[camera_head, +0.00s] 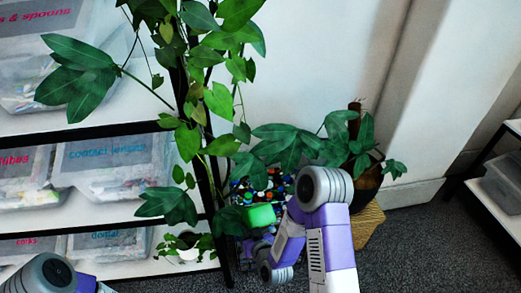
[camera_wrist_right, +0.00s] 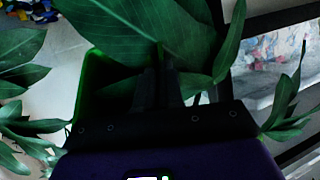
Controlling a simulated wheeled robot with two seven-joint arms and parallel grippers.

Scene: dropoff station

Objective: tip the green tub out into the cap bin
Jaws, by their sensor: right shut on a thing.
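The green tub (camera_head: 260,215) is in the middle of the head view, just in front of and below the heap of colored caps in the cap bin (camera_head: 262,187). My right gripper (camera_head: 255,236) is shut on the tub, with its fingers mostly hidden in the head view. In the right wrist view the tub (camera_wrist_right: 92,85) shows a bright green edge and a dark side beside my gripper (camera_wrist_right: 165,85). Leaves cover part of it, and its contents cannot be seen. Some caps (camera_wrist_right: 30,10) show at the top left there. My left gripper is out of view.
A large leafy plant (camera_head: 225,95) hangs over the bin and tub, and leaves crowd my right gripper. A shelf rack with labelled clear bins (camera_head: 115,165) stands at the left. A potted plant (camera_head: 365,180) stands right of my right arm. Carpet (camera_head: 420,240) is clear at the right.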

